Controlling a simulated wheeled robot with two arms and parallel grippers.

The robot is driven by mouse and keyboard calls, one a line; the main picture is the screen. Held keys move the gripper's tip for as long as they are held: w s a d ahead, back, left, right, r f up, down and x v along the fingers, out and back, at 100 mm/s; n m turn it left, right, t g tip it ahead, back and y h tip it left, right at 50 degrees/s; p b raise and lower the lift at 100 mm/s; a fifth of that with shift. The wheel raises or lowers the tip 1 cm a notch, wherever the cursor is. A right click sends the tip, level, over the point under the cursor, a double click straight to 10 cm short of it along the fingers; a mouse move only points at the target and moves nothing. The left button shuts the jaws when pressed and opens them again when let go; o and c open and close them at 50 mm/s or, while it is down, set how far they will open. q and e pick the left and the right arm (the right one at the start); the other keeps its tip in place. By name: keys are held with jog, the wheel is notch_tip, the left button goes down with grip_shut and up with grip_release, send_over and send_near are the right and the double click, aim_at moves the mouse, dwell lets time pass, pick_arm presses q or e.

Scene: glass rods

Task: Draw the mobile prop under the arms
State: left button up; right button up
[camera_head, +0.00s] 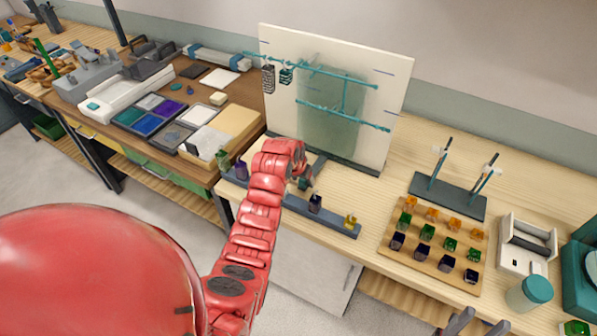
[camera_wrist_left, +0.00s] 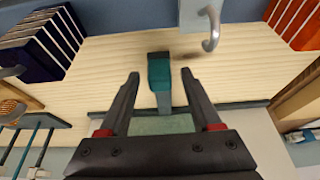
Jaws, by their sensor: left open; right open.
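A teal upright prop (camera_wrist_left: 159,75) stands between the parted fingers of my left gripper (camera_wrist_left: 160,80) in the left wrist view, with a gap on each side. In the head view my left gripper (camera_head: 305,178) is low in front of the white panel, near the rail, and my own arm partly hides the spot. The teal arms (camera_head: 322,70) run across the panel, with small dark and teal pendants (camera_head: 268,78) hanging at their left. My right gripper (camera_head: 478,323) is open and empty at the bottom edge of the head view.
A rail (camera_head: 335,222) with coloured glass pieces lies at the bench front. A wooden block (camera_head: 435,240) of several glass cubes and a dark rod stand (camera_head: 448,197) are to the right. A pale hook (camera_wrist_left: 211,30) shows near the prop in the wrist view.

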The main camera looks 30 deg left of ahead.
pick_arm(q)
jog(key=p+v, duration=0.4)
jog(key=v, duration=1.3)
jog(key=shift+f, duration=0.1)
